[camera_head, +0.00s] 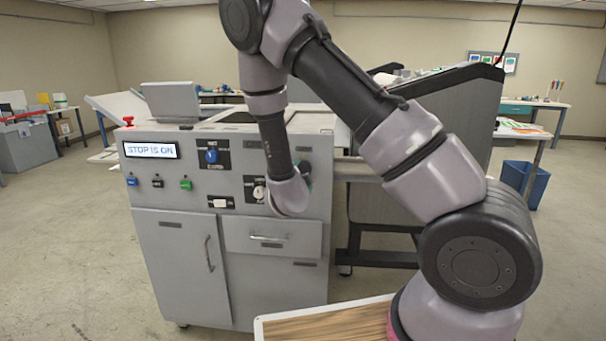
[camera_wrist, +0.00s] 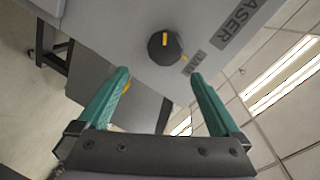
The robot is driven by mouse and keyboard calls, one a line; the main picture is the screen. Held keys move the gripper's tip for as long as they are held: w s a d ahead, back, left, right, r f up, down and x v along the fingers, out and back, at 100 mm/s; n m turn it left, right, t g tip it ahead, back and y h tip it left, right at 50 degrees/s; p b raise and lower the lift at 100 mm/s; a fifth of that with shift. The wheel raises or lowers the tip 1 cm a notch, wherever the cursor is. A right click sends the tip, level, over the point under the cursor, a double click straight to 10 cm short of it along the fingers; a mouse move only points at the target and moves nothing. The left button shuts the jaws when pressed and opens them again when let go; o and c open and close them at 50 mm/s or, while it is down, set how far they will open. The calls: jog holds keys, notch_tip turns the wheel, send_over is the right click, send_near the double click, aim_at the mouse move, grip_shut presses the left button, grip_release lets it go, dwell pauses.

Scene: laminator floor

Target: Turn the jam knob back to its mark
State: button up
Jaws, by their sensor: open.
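The jam knob (camera_wrist: 165,47) is round and black with a yellow pointer line, on a light grey panel in the wrist view. A small dark label, apparently reading JAM, is beside it, and a yellow mark (camera_wrist: 184,58) shows between knob and label. The pointer does not visibly line up with that mark. My gripper (camera_wrist: 159,75) is open, its two green fingers apart and empty, with the knob beyond the tips and roughly between them. In the head view my gripper (camera_head: 304,168) is mostly hidden by my arm at the machine's right side; I cannot make out the jam knob there.
The grey machine (camera_head: 176,222) has a display (camera_head: 151,150) reading STOP IS ON, a blue knob (camera_head: 211,156), a pale knob (camera_head: 259,191), small buttons and a red top button (camera_head: 128,120). A dark-sided unit (camera_head: 385,215) stands right. Open floor lies left.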

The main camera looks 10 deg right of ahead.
aim_at(303, 170)
jog(key=w, duration=0.3)
jog(key=w+d+f+n+t, duration=0.1)
jog(key=w, duration=0.1)
jog(key=w+t, duration=0.1)
jog(key=w, duration=0.2)
jog(key=shift+w+d+f, duration=0.3)
jog(key=shift+f, duration=0.05)
jog(key=c, duration=1.2)
